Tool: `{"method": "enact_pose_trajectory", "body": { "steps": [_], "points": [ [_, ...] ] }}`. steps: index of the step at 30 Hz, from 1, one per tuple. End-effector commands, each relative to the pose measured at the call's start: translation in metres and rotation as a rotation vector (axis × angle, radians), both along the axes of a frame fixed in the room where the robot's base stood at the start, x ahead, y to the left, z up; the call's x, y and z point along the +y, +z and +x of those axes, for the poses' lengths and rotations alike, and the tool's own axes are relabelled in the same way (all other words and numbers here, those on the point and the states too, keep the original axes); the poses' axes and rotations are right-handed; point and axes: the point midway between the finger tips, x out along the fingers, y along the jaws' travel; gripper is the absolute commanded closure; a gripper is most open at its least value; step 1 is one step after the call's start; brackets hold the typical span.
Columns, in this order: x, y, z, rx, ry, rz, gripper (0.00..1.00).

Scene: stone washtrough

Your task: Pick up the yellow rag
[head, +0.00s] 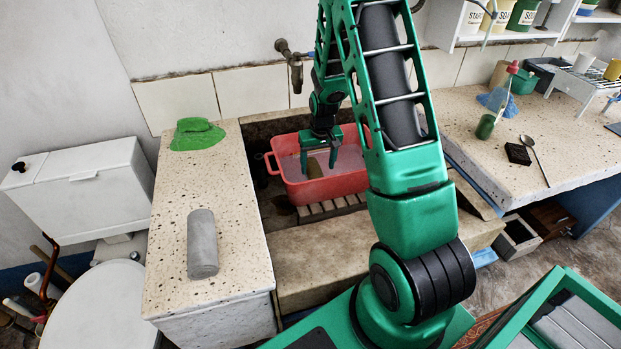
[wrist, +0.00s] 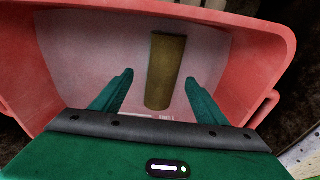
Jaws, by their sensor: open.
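The yellow rag (wrist: 166,72) is a dull yellow roll inside the red basin (wrist: 268,48). In the wrist view it lies between the two fingers of my gripper (wrist: 159,77), and both fingers appear apart from it. In the head view, my gripper (head: 319,160) is open and reaches down into the red basin (head: 330,188). The rag (head: 314,168) shows there between the fingers, partly hidden. The wrist view does not settle how far the fingertips are above the rag.
The basin stands on wooden slats (head: 322,209) in the stone trough. A tap (head: 294,68) is behind it. A grey roll (head: 202,245) and a green cloth (head: 197,134) lie on the left ledge.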

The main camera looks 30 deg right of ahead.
Motion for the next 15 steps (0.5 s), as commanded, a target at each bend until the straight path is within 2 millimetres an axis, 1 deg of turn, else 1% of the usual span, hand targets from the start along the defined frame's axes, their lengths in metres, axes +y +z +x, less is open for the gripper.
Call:
{"method": "enact_pose_trajectory", "body": {
  "steps": [7,12,15],
  "points": [
    [0.001,-0.016,0.004,0.001,0.0,0.0,0.33],
    [0.004,-0.038,0.013,0.001,0.0,-0.001,0.33],
    [0.003,-0.05,0.014,0.002,-0.001,0.0,0.33]
  ]
}}
